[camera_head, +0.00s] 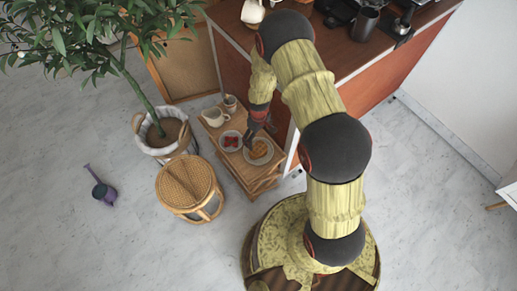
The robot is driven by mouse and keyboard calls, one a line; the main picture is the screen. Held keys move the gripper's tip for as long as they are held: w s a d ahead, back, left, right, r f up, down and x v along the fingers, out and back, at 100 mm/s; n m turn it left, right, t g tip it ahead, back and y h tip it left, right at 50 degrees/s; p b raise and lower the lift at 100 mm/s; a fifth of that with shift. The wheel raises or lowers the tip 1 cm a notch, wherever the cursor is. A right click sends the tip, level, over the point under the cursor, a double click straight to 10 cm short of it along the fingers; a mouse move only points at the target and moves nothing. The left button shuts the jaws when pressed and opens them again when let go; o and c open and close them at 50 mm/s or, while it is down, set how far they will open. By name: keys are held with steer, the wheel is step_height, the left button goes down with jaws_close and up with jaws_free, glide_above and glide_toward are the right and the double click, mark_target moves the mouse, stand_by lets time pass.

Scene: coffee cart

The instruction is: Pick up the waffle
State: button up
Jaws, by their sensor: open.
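The golden-brown waffle (260,150) lies on a light plate (268,158) on a small wooden side table. My gripper (250,139) is open, at the upper left edge of the waffle's plate, between it and a second plate. The gripper is small in this view, so I cannot tell its height above the plates or whether it touches anything. My arm comes in from the right and partly hides the table's right side.
The side table (226,159) also bears a plate with red food (230,141), a cream jug (215,117) and a small cup (230,103). A wooden counter (350,50) stands close behind and right. A wicker stool (187,184) and potted plant (165,135) stand left.

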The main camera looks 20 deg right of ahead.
mark_target(259, 148)
step_height(259, 148, down, 3)
steer(key=shift+s+r+b, duration=0.1)
steer(key=shift+s+b, duration=0.05)
steer(key=shift+b, duration=0.3)
steer(key=f, duration=0.1)
steer(key=f+b, duration=0.1)
steer(key=f, duration=0.1)
steer(key=f+b, duration=0.1)
steer(key=f, duration=0.1)
steer(key=shift+s+a+f, duration=0.2)
steer(key=shift+s, duration=0.2)
steer(key=shift+r, duration=0.1)
steer(key=shift+c, duration=1.4)
steer(key=c, duration=1)
steer(key=shift+o, duration=0.2)
steer(key=shift+r, duration=0.1)
